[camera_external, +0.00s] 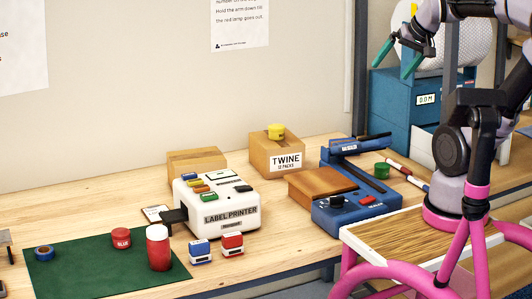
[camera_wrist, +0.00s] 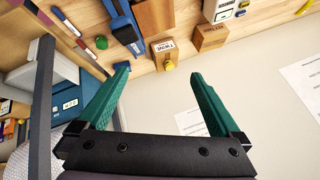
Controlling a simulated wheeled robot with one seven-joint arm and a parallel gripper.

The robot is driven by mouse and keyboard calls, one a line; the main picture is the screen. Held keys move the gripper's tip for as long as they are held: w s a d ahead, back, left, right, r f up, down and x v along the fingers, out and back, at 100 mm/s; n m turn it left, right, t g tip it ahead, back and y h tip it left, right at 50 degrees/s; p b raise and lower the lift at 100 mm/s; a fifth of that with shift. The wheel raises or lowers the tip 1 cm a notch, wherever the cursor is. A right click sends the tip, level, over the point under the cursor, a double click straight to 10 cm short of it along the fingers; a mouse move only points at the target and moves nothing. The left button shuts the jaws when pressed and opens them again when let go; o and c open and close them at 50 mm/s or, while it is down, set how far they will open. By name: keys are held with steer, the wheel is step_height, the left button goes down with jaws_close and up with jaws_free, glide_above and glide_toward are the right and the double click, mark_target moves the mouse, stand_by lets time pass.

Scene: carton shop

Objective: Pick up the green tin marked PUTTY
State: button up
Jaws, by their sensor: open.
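A small green tin (camera_external: 381,170) stands on the wooden bench to the right of the blue sealing machine. It also shows in the wrist view (camera_wrist: 102,43), at the upper left. Its marking is too small to read. My gripper (camera_external: 390,71) is high above the back right of the bench, well above the tin and touching nothing. Its two green fingers are spread apart and empty, as the wrist view (camera_wrist: 159,72) shows.
The blue sealing machine (camera_external: 357,205) and a red-and-white rod (camera_external: 406,176) lie close to the tin. A yellow tin (camera_external: 276,131) sits on the TWINE carton (camera_external: 262,155). The label printer (camera_external: 218,214), a green mat (camera_external: 85,268) and blue drawers (camera_external: 392,100) surround them.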

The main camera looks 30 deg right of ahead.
step_height(320, 180, up, 5)
steer(key=m+t+y, duration=0.3)
steer(key=m+y, duration=0.4)
steer(key=m, duration=1.6)
glide_above(387, 166)
steer(key=s+d, duration=0.3)
steer(key=d, duration=0.1)
steer(key=f, duration=4.4)
steer(key=shift+s+a, duration=0.1)
steer(key=shift+a, duration=0.25)
steer(key=x, duration=0.5)
steer(key=c, duration=1.5)
steer(key=shift+r, duration=0.1)
